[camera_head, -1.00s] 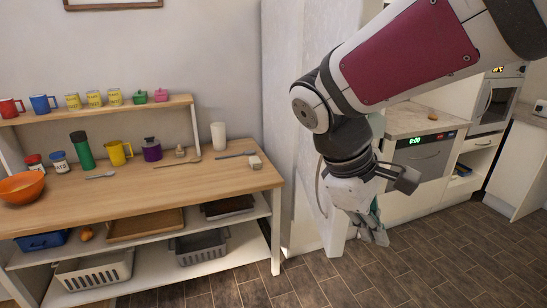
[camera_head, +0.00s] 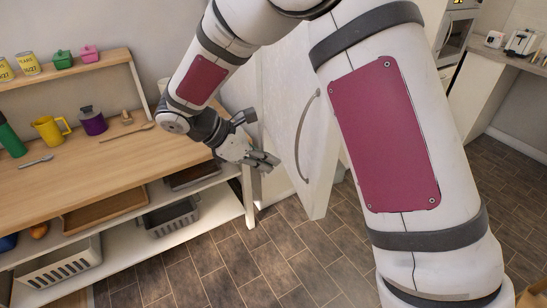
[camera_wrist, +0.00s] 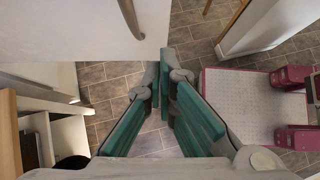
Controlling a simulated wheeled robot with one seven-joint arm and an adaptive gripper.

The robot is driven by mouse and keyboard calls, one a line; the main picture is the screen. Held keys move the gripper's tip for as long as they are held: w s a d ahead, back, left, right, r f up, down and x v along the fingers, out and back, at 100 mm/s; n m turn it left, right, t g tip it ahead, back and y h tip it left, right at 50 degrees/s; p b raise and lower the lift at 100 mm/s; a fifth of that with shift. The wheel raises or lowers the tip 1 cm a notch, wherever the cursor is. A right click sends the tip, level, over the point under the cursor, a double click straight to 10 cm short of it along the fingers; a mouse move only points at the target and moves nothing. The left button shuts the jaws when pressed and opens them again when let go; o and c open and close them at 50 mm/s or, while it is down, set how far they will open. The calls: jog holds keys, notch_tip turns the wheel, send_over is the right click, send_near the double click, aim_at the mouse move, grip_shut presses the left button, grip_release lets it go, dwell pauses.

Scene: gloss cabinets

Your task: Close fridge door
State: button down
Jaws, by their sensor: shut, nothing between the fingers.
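The fridge door (camera_head: 312,170) is a tall white panel standing ajar, with a curved metal handle (camera_head: 303,130) on its outer face. In the wrist view the door (camera_wrist: 80,30) fills the upper left, with part of the handle (camera_wrist: 130,18) at the top. My gripper (camera_head: 272,162) is left of the handle, on the door's outer side, angled down to the right. Its teal fingers (camera_wrist: 165,62) are shut and empty, close to the door's edge in the wrist view. I cannot tell whether they touch the door. The fridge interior is hidden.
Dark tiled floor (camera_head: 240,265) lies open in front. A white counter (camera_head: 485,90) stands at the right.

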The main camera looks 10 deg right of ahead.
aim_at(315, 177)
jog(key=x, duration=0.3)
jog(key=d+r+p+x, duration=0.1)
jog(key=x, duration=0.2)
jog(key=p+x, duration=0.1)
jog(key=x, duration=0.2)
jog(key=shift+s+d, duration=0.1)
jog(key=shift+d, duration=0.4)
jog(key=shift+d+f+p, duration=0.1)
jog(key=shift+d+p, duration=0.25)
jog(key=shift+d, duration=0.3)
jog(key=shift+d, duration=0.15)
